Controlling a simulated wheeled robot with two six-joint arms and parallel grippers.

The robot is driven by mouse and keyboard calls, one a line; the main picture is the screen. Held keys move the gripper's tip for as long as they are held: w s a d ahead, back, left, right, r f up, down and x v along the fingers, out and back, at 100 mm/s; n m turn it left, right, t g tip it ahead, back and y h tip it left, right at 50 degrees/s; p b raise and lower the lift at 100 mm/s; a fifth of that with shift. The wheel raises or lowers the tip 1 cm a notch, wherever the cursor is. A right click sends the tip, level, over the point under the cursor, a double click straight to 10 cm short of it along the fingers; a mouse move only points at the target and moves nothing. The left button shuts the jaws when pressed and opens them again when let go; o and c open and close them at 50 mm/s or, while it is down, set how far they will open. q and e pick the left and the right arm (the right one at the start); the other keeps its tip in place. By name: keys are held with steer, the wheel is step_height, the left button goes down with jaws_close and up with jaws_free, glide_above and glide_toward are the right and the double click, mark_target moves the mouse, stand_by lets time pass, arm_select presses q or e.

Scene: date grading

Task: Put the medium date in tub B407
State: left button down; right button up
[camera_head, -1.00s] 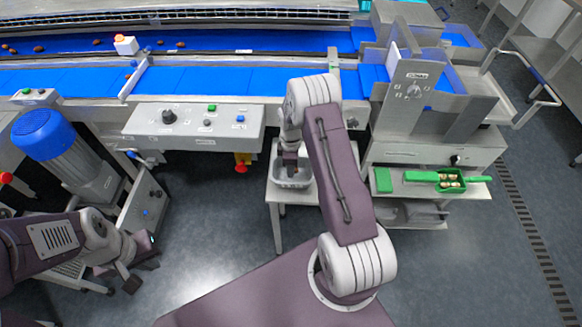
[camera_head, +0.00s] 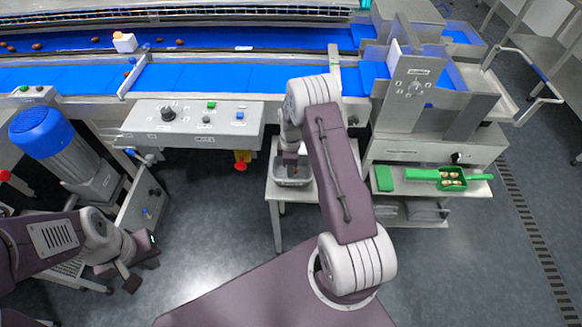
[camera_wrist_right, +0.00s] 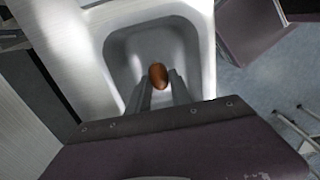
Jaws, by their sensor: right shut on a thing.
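A brown date (camera_wrist_right: 158,75) is held between the two fingertips of my right gripper (camera_wrist_right: 160,88) in the right wrist view. Below it is a grey, open, rounded tub (camera_wrist_right: 112,48), and the date is seen against the tub's inside. I cannot tell whether the date touches the bottom. In the head view my right gripper (camera_head: 291,163) points down over the tub (camera_head: 293,183) on a small stand; no label on the tub can be read. My left gripper (camera_head: 146,266) is at the lower left, apart from the tub, with its fingers spread and empty.
A blue conveyor (camera_head: 210,78) runs across the back, with a few dates on its far lane. A control panel (camera_head: 190,123) sits in front of it. At right, a shelf holds a green tray (camera_head: 453,184) with several small items. A blue motor (camera_head: 42,130) stands at left.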

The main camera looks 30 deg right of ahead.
steer(key=shift+f+b, duration=0.75)
steer(key=shift+f, duration=0.3)
stand_by(0.4)
steer(key=o, duration=0.9)
steer(key=shift+c, duration=0.2)
step_height(320, 180, up, 9)
steer(key=shift+r, duration=0.1)
steer(key=shift+a, duration=0.1)
